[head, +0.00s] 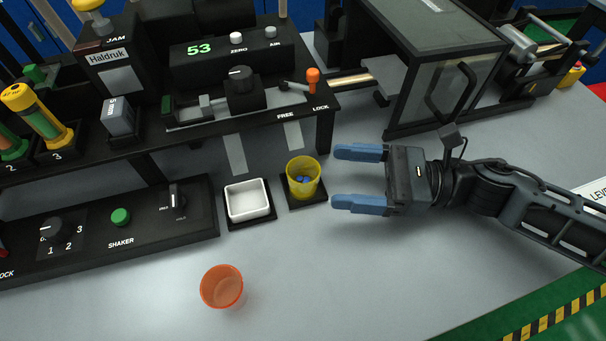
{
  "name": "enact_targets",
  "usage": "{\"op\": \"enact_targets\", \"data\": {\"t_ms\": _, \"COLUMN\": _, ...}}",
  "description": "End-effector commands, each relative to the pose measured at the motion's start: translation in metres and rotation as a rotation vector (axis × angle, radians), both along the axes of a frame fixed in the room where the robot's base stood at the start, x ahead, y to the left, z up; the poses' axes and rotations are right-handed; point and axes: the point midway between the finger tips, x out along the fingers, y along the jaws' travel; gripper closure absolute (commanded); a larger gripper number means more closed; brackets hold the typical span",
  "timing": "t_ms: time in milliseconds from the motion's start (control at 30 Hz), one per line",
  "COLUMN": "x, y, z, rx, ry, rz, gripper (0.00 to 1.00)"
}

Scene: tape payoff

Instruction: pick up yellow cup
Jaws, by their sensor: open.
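The yellow cup (304,179) stands upright on a small black pad (306,203), with some small blue pieces (302,179) inside it. My gripper (335,178) comes in from the right with its two blue fingers pointing left. It is open and empty. The fingertips are just to the right of the cup in the picture. I cannot tell whether they touch it or how their height compares with it.
A white square tray (247,201) sits on a black pad left of the cup. An orange cup (222,288) stands at the front. A black shelf (327,128) with a control unit is behind, and a glass-sided box (440,80) is at the back right. The front right table is clear.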

Motion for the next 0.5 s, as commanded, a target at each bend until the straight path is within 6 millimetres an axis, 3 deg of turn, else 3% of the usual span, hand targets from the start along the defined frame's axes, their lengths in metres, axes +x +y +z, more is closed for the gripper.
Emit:
{"op": "enact_targets", "data": {"t_ms": 200, "x": 0.002, "y": 0.014, "z": 0.001, "rx": 0.0, "ry": 0.002, "rz": 0.0, "gripper": 0.18}}
{"op": "enact_targets", "data": {"t_ms": 500, "x": 0.006, "y": 0.052, "z": 0.001, "rx": -0.001, "ry": 0.003, "rz": 0.0, "gripper": 0.18}}
